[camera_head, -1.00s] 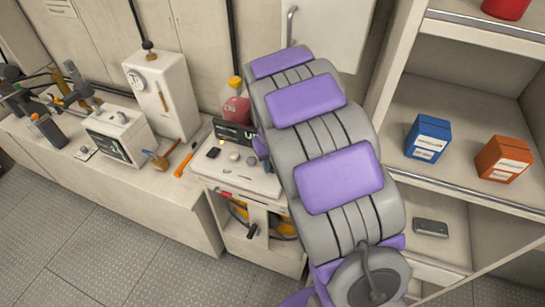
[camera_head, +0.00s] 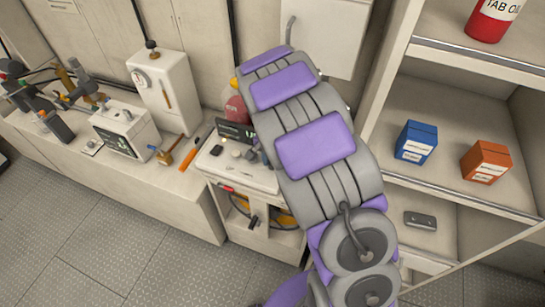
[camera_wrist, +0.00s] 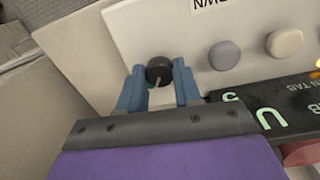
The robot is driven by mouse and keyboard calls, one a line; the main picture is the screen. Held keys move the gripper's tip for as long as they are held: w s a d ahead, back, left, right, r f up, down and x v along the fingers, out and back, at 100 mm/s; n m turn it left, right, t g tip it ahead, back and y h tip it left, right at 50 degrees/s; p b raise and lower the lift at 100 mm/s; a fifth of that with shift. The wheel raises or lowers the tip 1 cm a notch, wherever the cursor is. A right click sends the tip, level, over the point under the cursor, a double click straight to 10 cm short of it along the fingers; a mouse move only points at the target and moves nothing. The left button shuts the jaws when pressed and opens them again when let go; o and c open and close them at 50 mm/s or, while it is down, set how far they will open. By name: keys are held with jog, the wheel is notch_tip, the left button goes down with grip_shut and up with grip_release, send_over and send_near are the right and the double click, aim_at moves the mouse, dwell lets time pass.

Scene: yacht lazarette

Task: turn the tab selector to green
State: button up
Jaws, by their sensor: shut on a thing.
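The tab selector looks to be the black round knob (camera_wrist: 159,71) on a white panel (camera_wrist: 135,30) in the wrist view. A pale pointer line shows on its near side. My gripper (camera_wrist: 160,88) has its two blue-grey fingers on either side of the knob and is shut on it. No green mark beside the knob is visible, so I cannot tell its setting. In the head view the panel is the top of a white unit (camera_head: 232,172), and my arm hides the gripper and knob.
Left of the unit are an orange-handled tool (camera_head: 190,155) and a white box with a screen (camera_head: 125,130). Shelves with a blue box (camera_head: 415,142) stand right.

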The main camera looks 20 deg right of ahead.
jog(key=shift+m+p, duration=0.3)
jog(key=shift+m, duration=0.3)
jog(key=o, duration=1)
jog(key=shift+a, duration=0.1)
jog(key=shift+o, duration=0.2)
notch_tip(320, 180, up, 17)
jog(key=p, duration=0.1)
jog(key=shift+w+a+r, duration=0.15)
jog(key=shift+w+a, duration=0.1)
jog(key=shift+w, duration=0.05)
jog(key=shift+s, duration=0.1)
